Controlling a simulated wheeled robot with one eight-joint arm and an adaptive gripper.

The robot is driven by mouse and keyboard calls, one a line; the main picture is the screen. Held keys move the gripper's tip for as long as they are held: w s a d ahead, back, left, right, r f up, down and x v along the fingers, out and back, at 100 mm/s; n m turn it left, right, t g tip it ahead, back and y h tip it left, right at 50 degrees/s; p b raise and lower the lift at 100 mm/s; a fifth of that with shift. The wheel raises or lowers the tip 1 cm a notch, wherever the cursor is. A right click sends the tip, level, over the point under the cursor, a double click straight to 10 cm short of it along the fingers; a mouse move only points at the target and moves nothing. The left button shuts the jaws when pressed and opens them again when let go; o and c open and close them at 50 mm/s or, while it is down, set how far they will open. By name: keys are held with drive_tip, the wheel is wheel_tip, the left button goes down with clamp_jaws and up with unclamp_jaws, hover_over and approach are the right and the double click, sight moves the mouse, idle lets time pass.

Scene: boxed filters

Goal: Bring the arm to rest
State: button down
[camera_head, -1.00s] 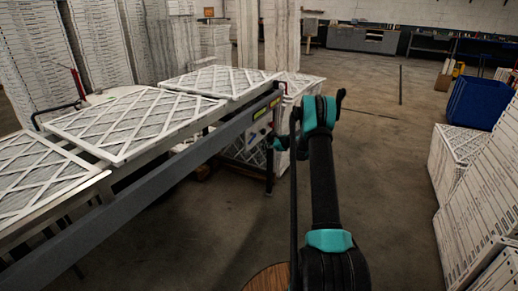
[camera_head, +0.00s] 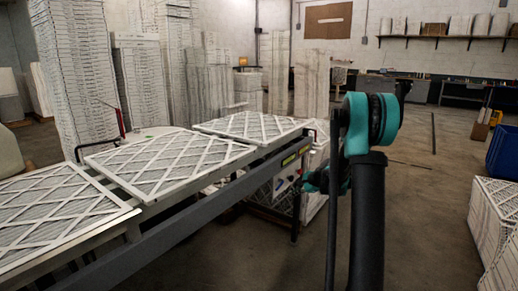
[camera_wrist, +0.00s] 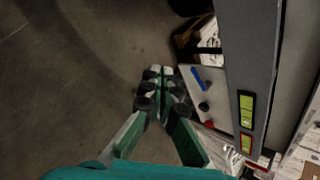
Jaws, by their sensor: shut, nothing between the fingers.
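My gripper (camera_wrist: 162,92) is shut and empty in the wrist view, its green fingers together over the grey concrete floor. The conveyor's grey side rail (camera_wrist: 253,60) runs along the right of that view, beside the fingers and apart from them. In the head view my arm stands upright right of centre, with a teal and black joint at its top. A small teal part of the arm shows left of it, near the end of the conveyor; the fingertips cannot be made out there.
The conveyor (camera_head: 200,208) carries several white lattice-faced filters (camera_head: 170,160) at left. Tall filter stacks (camera_head: 75,75) stand behind it. Boxed filters (camera_head: 495,215) and a blue bin (camera_head: 503,152) are at the right edge. Open floor (camera_head: 425,220) lies right of my arm.

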drive_tip(key=s+d+f+n+g+h, duration=0.1)
drive_tip(key=s+n+h, duration=0.2)
drive_tip(key=s, duration=1.9)
drive_tip(key=s+d+n+g+h, duration=0.1)
drive_tip(key=s+n+h, duration=0.2)
drive_tip(key=s+n, duration=0.9)
drive_tip(key=s, duration=1)
drive_tip(key=shift+d+f, duration=0.2)
drive_tip(key=shift+f, duration=0.15)
